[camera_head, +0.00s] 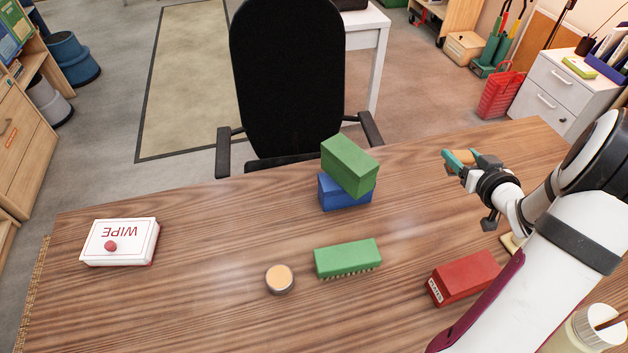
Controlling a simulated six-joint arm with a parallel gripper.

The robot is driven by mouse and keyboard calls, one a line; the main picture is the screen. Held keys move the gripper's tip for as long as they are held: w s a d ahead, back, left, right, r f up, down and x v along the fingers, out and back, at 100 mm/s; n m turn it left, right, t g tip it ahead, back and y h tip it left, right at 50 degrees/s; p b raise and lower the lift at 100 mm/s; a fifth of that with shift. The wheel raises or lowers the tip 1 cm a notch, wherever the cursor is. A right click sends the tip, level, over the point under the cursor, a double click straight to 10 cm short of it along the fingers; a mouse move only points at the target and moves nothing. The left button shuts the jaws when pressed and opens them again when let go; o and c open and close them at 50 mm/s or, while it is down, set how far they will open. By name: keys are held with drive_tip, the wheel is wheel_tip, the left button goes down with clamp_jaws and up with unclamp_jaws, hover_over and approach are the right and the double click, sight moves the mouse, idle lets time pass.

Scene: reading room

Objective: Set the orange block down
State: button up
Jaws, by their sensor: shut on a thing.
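My gripper (461,163) is at the right of the head view, near the table's far edge, with teal fingertips. It is shut on the orange block (460,157), which shows partly between and behind the fingers. The block appears held above the wooden table (230,215), though the exact gap beneath it is hard to tell. The fingers hide part of the block.
A green block (350,165) rests askew on a blue block (343,193) left of my gripper. A green brush (347,258), a round tin (279,279), a red block (463,277) and a white WIPE box (120,242) stand nearer. A black chair (287,75) is beyond the table.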

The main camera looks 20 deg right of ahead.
sight(464, 155)
wheel_tip(464, 155, up, 6)
drive_tip(key=shift+r, duration=0.1)
drive_tip(key=w+a+r+n+y, duration=0.1)
drive_tip(key=w+a+r, duration=0.1)
drive_tip(key=w+a, duration=1.2)
drive_tip(key=w+a+f+n+y, duration=0.1)
drive_tip(key=w+a, duration=0.1)
drive_tip(key=a, duration=0.9)
drive_tip(key=w+a+f+n+y, duration=0.1)
drive_tip(key=w+a, duration=0.1)
drive_tip(key=a, duration=1)
drive_tip(key=f, duration=1.4)
drive_tip(key=d+f, duration=0.1)
drive_tip(key=f, duration=0.7)
drive_tip(key=shift+t, duration=0.3)
drive_tip(key=shift+f, duration=0.15)
